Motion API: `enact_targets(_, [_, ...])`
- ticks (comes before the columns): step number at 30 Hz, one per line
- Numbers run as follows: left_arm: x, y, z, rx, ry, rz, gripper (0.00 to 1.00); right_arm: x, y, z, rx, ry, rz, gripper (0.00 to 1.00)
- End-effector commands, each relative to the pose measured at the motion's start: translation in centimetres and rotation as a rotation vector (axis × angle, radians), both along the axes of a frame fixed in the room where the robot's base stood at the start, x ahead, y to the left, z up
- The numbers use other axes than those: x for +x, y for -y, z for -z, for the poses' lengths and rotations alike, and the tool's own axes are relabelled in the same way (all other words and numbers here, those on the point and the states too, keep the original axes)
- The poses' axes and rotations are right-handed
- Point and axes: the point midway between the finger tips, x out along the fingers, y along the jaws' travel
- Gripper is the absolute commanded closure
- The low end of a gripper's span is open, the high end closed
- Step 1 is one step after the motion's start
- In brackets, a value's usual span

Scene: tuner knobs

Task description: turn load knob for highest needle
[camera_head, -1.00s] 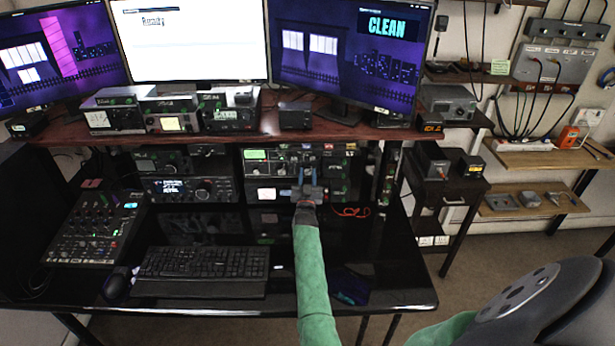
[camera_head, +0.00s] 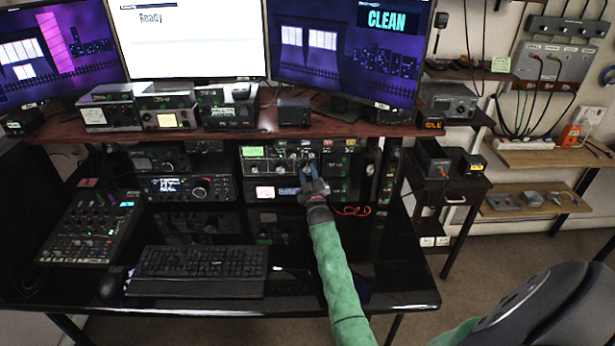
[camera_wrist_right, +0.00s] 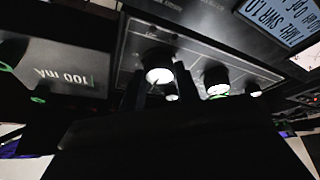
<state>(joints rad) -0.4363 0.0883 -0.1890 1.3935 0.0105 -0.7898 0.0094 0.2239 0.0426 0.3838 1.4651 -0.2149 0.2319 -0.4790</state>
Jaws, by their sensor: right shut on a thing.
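The tuner panel (camera_head: 330,158) is a dark unit with several knobs and a green-lit label, under the desk's raised shelf. Knob labels are too small or dark to read, and I cannot make out a needle. My left gripper is not in view.
A lower unit with lit windows (camera_head: 288,191) lies just beneath the tuner. Radios (camera_head: 186,187) stand to the left. A keyboard (camera_head: 200,262), a mixer (camera_head: 88,228) and an orange-red cable (camera_head: 350,211) are on the black desk. The shelf edge (camera_head: 330,132) is close above.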

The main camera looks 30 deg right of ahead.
Motion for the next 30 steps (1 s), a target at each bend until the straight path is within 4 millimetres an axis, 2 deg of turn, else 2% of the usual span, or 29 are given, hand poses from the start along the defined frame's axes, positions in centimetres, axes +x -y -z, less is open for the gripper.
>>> enact_targets(12, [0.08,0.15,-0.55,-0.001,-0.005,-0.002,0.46,-0.12,0.15,-0.04,-0.235,-0.144,0.0,0.91])
enact_targets(30, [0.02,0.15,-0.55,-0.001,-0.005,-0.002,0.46,-0.12,0.12,0.03,-0.3,-0.187,-0.001,0.91])
